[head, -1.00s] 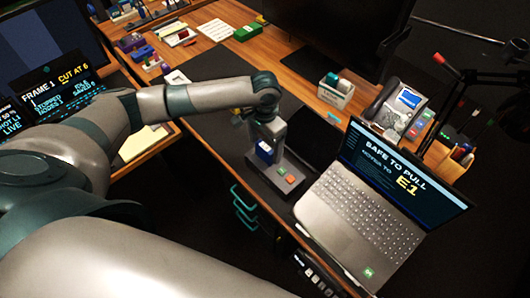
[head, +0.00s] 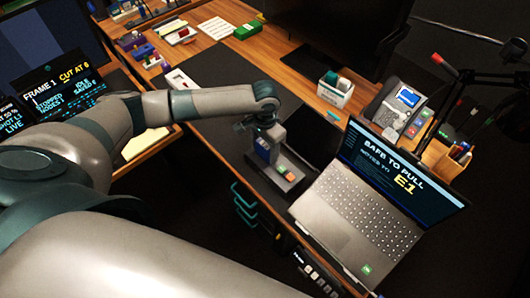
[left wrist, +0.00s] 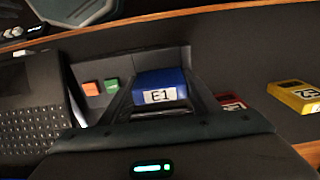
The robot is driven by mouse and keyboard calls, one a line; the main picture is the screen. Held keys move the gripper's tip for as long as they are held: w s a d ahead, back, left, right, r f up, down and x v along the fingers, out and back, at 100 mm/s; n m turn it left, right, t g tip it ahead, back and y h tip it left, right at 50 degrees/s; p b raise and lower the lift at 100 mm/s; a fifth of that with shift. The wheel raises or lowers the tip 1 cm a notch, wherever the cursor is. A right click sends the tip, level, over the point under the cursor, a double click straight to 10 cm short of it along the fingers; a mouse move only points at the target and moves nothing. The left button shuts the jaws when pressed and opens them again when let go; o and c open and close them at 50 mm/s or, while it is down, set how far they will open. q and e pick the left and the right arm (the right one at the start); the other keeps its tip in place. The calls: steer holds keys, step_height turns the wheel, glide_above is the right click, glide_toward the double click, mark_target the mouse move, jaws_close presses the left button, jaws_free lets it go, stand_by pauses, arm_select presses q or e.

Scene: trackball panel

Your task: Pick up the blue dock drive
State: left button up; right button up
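The blue dock drive (head: 263,145) stands in the grey dock (head: 289,179) on the dark desk mat. In the left wrist view the drive (left wrist: 160,85) carries a white label reading E1. My left gripper (head: 261,132) is over the drive. In the wrist view the gripper's fingers (left wrist: 162,98) lie on either side of the drive, very near its edges. I cannot tell whether they press on it. The dock's orange button (left wrist: 91,89) and green button (left wrist: 111,85) show left of the drive. My right gripper is not in view.
An open laptop (head: 355,215), its screen reading SAFE TO PULL and E1, stands just right of the dock. A red drive (left wrist: 231,102) and a yellow drive (left wrist: 297,95) lie to the right in the wrist view. A phone (head: 403,105) stands behind the laptop.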

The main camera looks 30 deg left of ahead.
arm_select(q)
steer(key=shift+r, duration=0.15)
steer(key=shift+c, duration=0.5)
steer(key=shift+r, duration=0.25)
step_height(320, 180, up, 9)
steer(key=b, duration=0.2)
steer(key=shift+r+b, duration=0.15)
steer(key=shift+b, duration=0.25)
steer(key=shift+w+d, duration=0.1)
steer(key=shift+d, duration=0.05)
